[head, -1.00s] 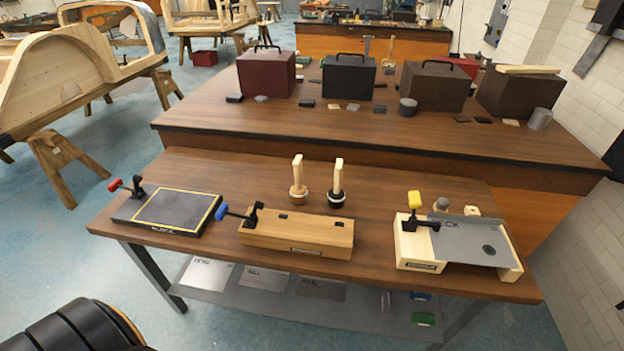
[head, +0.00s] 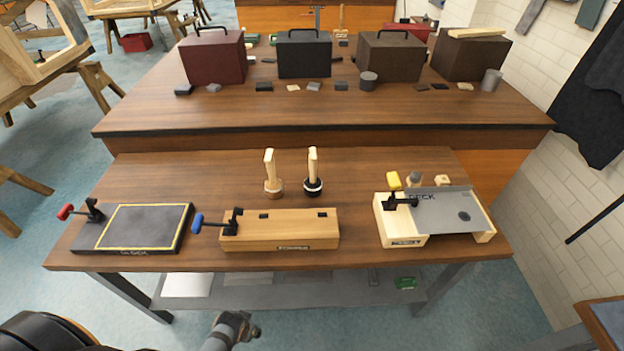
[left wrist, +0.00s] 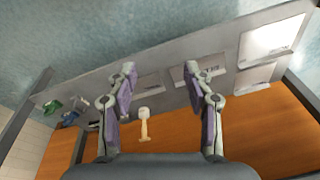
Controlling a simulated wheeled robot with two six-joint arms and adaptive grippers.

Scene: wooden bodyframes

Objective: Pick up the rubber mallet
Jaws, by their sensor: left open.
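Two mallets stand handle-up at the middle of the front table. The right one has a black head and pale wooden handle (head: 313,170) and looks like the rubber mallet. The left one (head: 272,175) has a tan head. My left gripper (head: 250,330) shows at the bottom edge of the head view, low in front of the table and well apart from both mallets. In the left wrist view my left gripper (left wrist: 159,72) is open with nothing between its fingers. My right gripper is not in view.
The front table (head: 130,170) also bears a dark clamp board (head: 140,230), a wooden block fixture (head: 280,232) and a deck fixture (head: 440,215). Its lower shelf (head: 300,290) holds flat plates. A back bench (head: 300,110) with several boxes stands behind.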

